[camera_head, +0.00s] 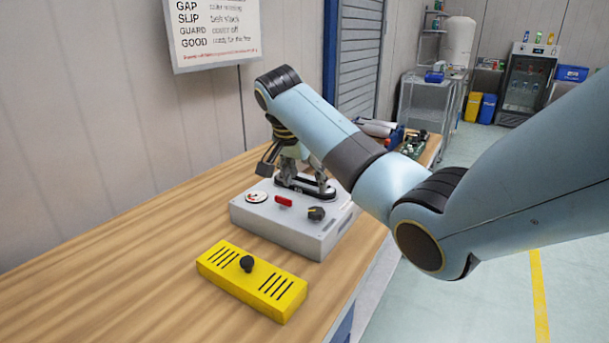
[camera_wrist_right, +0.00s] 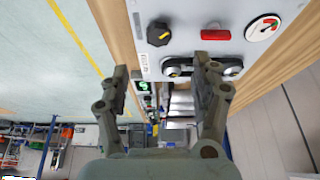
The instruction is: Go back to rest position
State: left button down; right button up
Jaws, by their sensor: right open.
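My right arm crosses the head view from the right edge, and its gripper (camera_head: 303,188) points down over the back of a grey control box (camera_head: 280,236). The box also carries a red switch (camera_head: 283,202), a black knob (camera_head: 316,213) and a round dial (camera_head: 256,197). My left gripper is not in view.
A yellow slotted cover (camera_head: 225,270) with a black knob lies on the wooden bench (camera_head: 120,270) in front of the box. Small items (camera_head: 413,143) lie on the bench behind the arm. A wall sign (camera_head: 212,30) hangs at the back. The bench's left side is clear.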

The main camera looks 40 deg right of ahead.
jog(key=shift+a+r, duration=0.15)
jog(key=shift+r, duration=0.25)
